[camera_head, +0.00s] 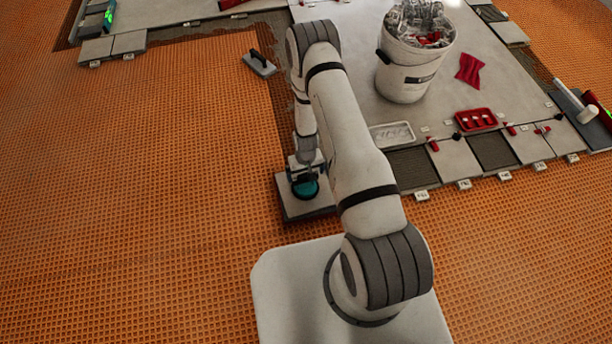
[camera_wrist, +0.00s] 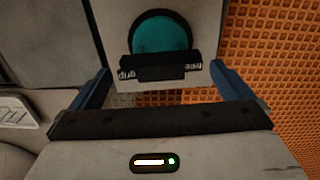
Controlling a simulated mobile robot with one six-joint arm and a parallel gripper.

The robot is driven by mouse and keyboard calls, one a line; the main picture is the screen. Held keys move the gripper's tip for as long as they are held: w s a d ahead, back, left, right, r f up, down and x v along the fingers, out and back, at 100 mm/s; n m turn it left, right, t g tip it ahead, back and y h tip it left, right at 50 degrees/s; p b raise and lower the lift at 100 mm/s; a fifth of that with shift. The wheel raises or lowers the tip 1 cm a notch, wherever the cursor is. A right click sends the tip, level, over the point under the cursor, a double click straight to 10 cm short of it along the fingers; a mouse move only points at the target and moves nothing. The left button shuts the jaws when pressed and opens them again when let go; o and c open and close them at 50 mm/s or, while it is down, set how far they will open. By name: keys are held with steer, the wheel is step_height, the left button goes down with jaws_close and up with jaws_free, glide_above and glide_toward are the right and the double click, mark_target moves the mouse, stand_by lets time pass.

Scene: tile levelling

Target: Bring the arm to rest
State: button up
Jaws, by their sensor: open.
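My arm reaches out from its white base over the floor, with its wrist pointing down. My gripper (camera_wrist: 160,85) is open, its two blue fingers wide apart in the wrist view. Between and just beyond the fingers is a teal suction cup with a black handle (camera_wrist: 160,66). The cup (camera_head: 306,187) sits on a grey tile (camera_head: 305,208) at the edge of the white floor area in the head view. The fingers do not appear to touch the handle. In the head view my gripper partly hides the cup.
A white bucket (camera_head: 402,84) stands at the upper right, beside a red cloth (camera_head: 469,69). A red tray (camera_head: 475,119) and a white tray (camera_head: 391,134) lie near a row of tiles. A float (camera_head: 259,63) lies at the upper left. Orange matting (camera_head: 130,200) on the left is clear.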

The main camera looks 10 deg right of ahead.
steer(key=shift+r, duration=0.5)
